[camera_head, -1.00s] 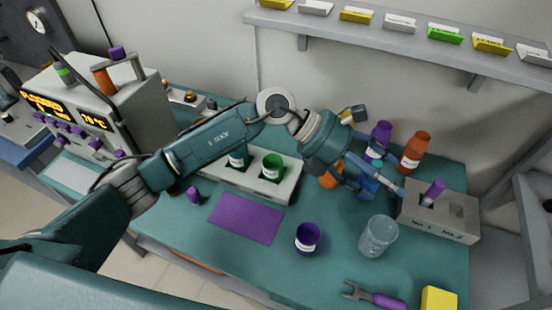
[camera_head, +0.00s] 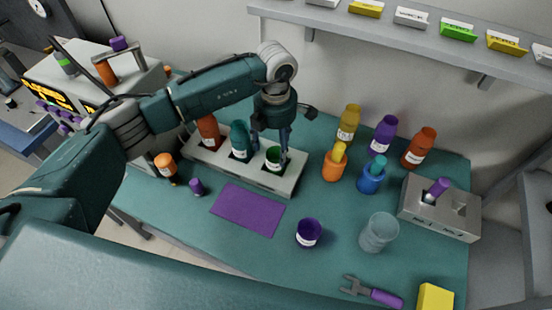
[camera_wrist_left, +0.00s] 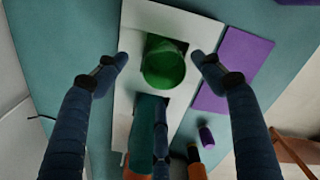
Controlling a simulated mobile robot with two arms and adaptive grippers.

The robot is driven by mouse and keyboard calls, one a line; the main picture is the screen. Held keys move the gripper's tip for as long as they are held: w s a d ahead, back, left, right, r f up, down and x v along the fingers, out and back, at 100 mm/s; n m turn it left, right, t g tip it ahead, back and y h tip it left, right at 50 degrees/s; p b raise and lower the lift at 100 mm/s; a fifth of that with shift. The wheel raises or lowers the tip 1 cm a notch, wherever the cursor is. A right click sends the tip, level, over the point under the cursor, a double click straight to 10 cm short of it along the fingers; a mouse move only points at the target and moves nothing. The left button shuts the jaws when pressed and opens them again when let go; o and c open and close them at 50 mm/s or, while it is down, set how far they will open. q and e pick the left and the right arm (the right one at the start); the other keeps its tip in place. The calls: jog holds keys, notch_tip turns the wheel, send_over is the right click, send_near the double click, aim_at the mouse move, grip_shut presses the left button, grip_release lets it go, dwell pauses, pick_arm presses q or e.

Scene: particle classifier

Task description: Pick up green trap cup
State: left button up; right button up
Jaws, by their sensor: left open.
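The green trap cup (camera_head: 274,158) stands in the right-hand slot of a pale rack (camera_head: 230,168) on the teal table. In the left wrist view the green cup (camera_wrist_left: 163,64) lies between my open fingertips, with a gap visible on each side. My left gripper (camera_head: 271,147) points down over the cup and partly covers it in the head view. No object is held in it. My right gripper is in neither current view.
A teal bottle (camera_head: 240,141) and an orange-red bottle (camera_head: 208,132) stand in the same rack. A purple mat (camera_head: 247,209) lies in front. A purple cup (camera_head: 308,233), clear beaker (camera_head: 378,232) and blue cup (camera_head: 371,180) stand to the right.

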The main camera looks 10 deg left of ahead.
aim_at(276, 154)
pick_arm(q)
jog(key=f, duration=0.1)
jog(key=f+p, duration=0.1)
jog(key=f, duration=0.1)
jog(key=shift+s+d+f, duration=0.15)
jog(key=shift+s+f, duration=0.1)
jog(key=shift+s, duration=0.1)
jog(key=shift+w+f, duration=0.1)
jog(key=shift+f, duration=0.25)
jog(key=c, duration=1.3)
jog(key=shift+r, duration=0.15)
